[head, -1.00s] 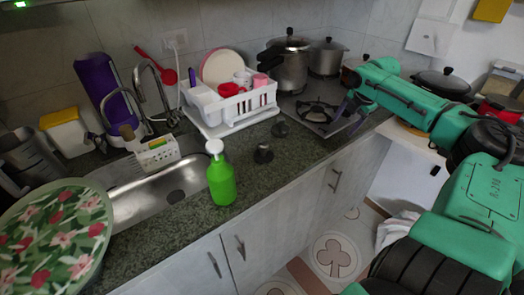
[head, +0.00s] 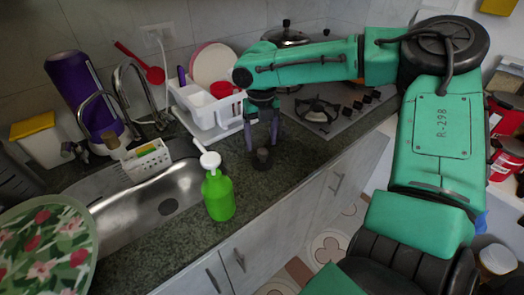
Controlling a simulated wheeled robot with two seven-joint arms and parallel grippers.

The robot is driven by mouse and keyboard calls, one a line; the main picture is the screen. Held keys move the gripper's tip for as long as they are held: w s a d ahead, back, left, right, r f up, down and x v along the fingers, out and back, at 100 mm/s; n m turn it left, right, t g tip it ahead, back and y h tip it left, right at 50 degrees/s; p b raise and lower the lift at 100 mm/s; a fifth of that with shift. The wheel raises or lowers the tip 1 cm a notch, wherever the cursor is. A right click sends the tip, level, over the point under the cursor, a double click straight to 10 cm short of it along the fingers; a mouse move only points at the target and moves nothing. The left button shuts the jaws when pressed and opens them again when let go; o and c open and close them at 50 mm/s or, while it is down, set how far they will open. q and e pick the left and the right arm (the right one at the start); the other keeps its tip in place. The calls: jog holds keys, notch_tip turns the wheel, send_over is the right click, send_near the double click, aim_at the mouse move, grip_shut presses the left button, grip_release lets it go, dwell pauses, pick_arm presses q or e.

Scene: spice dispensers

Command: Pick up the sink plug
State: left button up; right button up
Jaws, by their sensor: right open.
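A small dark sink plug (head: 262,158) with a wide base and a raised top stands on the dark stone counter (head: 300,165), right of the green bottle. My right gripper (head: 262,142) points down just above it. Its two purple fingers are open, one toward each side of the plug's top; whether they touch it I cannot tell. A second small dark piece, seen earlier farther back on the counter, is hidden behind the gripper. My left gripper is not in view.
A green soap bottle (head: 217,192) stands close left of the plug, at the sink (head: 130,215). A white dish rack (head: 205,110) is behind the gripper, and a gas stove (head: 318,113) is back right. The counter right of the plug is clear.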

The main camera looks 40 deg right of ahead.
aim_at(262, 149)
jog(key=f, duration=0.4)
jog(key=shift+s, duration=0.2)
grip_shut()
